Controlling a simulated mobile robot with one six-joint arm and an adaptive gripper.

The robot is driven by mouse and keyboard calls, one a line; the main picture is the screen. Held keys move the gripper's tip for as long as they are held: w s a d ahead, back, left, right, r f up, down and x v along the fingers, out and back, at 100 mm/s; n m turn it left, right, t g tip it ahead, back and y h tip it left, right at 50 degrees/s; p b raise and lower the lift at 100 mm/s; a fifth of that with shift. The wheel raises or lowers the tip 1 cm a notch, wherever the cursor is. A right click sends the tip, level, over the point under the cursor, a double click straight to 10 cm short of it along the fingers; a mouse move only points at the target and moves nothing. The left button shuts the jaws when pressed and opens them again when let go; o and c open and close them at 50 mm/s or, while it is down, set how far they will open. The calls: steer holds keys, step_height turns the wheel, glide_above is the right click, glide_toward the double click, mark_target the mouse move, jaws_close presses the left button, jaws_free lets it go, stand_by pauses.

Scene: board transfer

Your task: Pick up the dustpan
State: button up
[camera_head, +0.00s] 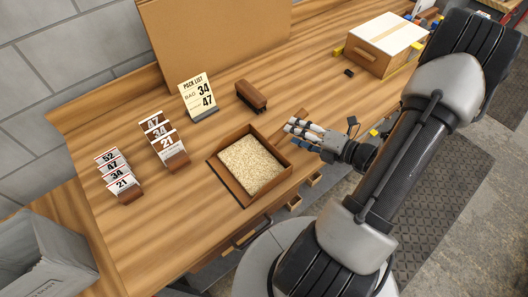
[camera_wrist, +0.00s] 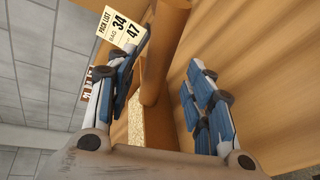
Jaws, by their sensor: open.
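The dustpan (camera_head: 286,161) looks like a shallow brown wooden tray filled with pale grains, lying on the wooden table. My gripper (camera_head: 293,131) is open at the tray's upper right corner in the head view. In the wrist view, a thick brown rounded bar (camera_wrist: 168,35), seemingly the dustpan's handle, passes between the spread fingers of my gripper (camera_wrist: 158,65), and the grains show behind it. I cannot tell whether any finger touches the bar. In the head view my fingers partly hide that end.
A brown brush (camera_head: 251,95) lies behind the tray. A pick list card (camera_head: 197,95) and numbered card stands (camera_head: 168,145) are to the left. A wooden box with a white top (camera_head: 385,42) is at the back right. A grey bin (camera_head: 40,265) is at lower left.

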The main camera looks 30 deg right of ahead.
mark_target(267, 145)
steer(key=b+x, duration=0.1)
steer(key=x, duration=0.3)
steer(key=shift+w+a, duration=0.1)
steer(key=shift+a, duration=0.15)
steer(key=shift+r, duration=0.15)
steer(key=shift+c, duration=0.4)
jaws_close()
